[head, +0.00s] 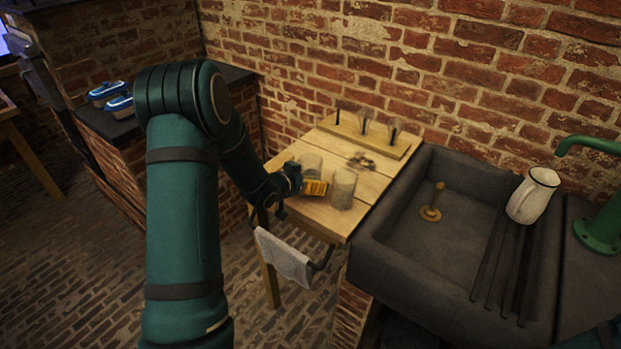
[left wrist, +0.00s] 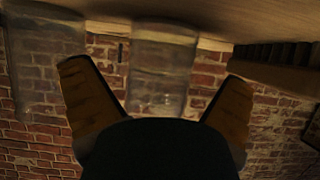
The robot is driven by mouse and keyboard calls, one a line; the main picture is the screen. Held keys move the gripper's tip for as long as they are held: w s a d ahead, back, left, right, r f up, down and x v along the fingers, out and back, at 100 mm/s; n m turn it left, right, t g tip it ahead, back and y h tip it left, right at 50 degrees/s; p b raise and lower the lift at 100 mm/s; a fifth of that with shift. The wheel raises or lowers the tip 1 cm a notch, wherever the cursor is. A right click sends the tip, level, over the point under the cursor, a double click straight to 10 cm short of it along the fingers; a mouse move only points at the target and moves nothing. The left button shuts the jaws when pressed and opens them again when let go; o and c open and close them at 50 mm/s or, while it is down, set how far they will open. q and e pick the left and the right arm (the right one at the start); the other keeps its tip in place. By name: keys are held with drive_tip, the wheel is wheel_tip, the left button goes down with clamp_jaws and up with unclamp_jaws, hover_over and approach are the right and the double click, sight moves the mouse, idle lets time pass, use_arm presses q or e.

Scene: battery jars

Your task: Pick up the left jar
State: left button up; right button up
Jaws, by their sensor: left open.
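Two clear glass jars stand upright on a wooden table. The left jar (head: 311,164) is farther back; the right jar (head: 344,188) is nearer the front edge. My left gripper (head: 314,182) is open and low at the table's left side, close to both jars, with orange finger pads. The left wrist view is upside down, with the tabletop along its top. There the left jar (left wrist: 161,65) appears between the spread fingers of my gripper (left wrist: 157,78), seemingly beyond the tips. The right jar (left wrist: 43,55) is outside the fingers, at the picture's left. My right gripper is not in view.
The table (head: 330,217) has a small dark pile (head: 361,162) and a wooden rack (head: 365,136) at the back. A towel (head: 284,258) hangs on a front rail. A dark sink (head: 405,245) adjoins on the right, with a white jug (head: 533,196). A brick wall is behind.

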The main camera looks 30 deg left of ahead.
use_arm(q)
drive_tip(key=shift+x, duration=1.25)
drive_tip(key=c, duration=1.3)
drive_tip(key=shift+r, duration=0.2)
